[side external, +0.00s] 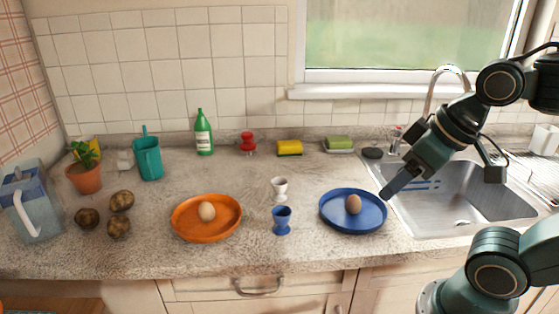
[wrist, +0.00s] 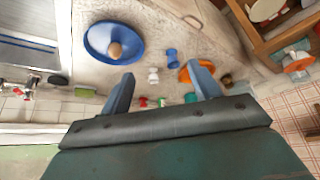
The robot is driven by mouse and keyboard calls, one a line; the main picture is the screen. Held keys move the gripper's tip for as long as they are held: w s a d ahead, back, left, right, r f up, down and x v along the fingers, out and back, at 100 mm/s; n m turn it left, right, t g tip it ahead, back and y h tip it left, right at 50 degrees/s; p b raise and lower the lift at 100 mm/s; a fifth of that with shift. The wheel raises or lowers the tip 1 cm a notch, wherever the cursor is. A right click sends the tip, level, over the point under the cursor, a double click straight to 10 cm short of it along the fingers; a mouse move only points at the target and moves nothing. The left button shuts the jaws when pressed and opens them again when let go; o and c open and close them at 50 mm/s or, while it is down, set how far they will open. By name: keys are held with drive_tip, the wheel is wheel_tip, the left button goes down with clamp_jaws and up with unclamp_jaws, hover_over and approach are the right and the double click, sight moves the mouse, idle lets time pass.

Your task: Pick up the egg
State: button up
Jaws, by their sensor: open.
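A brown egg (side external: 353,204) lies on a blue plate (side external: 340,221) right of the middle of the counter. A second, paler egg (side external: 206,211) lies on an orange plate (side external: 189,232) to the left. My gripper (side external: 386,195) is at the right edge of the blue plate, above the sink's left rim, apart from both eggs. In the wrist view my gripper (wrist: 166,90) is open and empty. That view also shows the brown egg (wrist: 115,50) on the blue plate (wrist: 92,43), ahead of the left finger, and part of the orange plate behind the right finger.
A white egg cup (side external: 279,187) and a blue egg cup (side external: 282,220) stand between the plates. A steel sink (side external: 460,215) lies to the right. Potatoes (side external: 118,228), a plant pot (side external: 85,177) and a blue-grey pitcher (side external: 30,205) stand left. A green bottle (side external: 204,138) and sponges are at the back.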

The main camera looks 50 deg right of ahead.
drive_tip(key=w+a+r+n+y, duration=0.1)
drive_tip(key=w+r, duration=0.1)
drive_tip(key=w, duration=0.3)
drive_tip(key=w+a+r+n, duration=0.2)
drive_tip(key=w+r, duration=0.1)
drive_tip(key=w, duration=0.2)
drive_tip(key=n+g+y, duration=0.3)
drive_tip(key=n+g, duration=0.1)
drive_tip(key=n, duration=0.5)
hover_over(208, 207)
drive_tip(key=d, duration=0.6)
wheel_tip(208, 207, down, 12)
drive_tip(key=shift+s+x, duration=0.15)
drive_tip(key=shift+x, duration=2.05)
drive_tip(key=shift+s+x, duration=0.15)
drive_tip(key=shift+x, duration=2.1)
drive_tip(key=shift+a, duration=0.2)
drive_tip(key=shift+x, duration=2.5)
drive_tip(key=shift+s+a, duration=0.15)
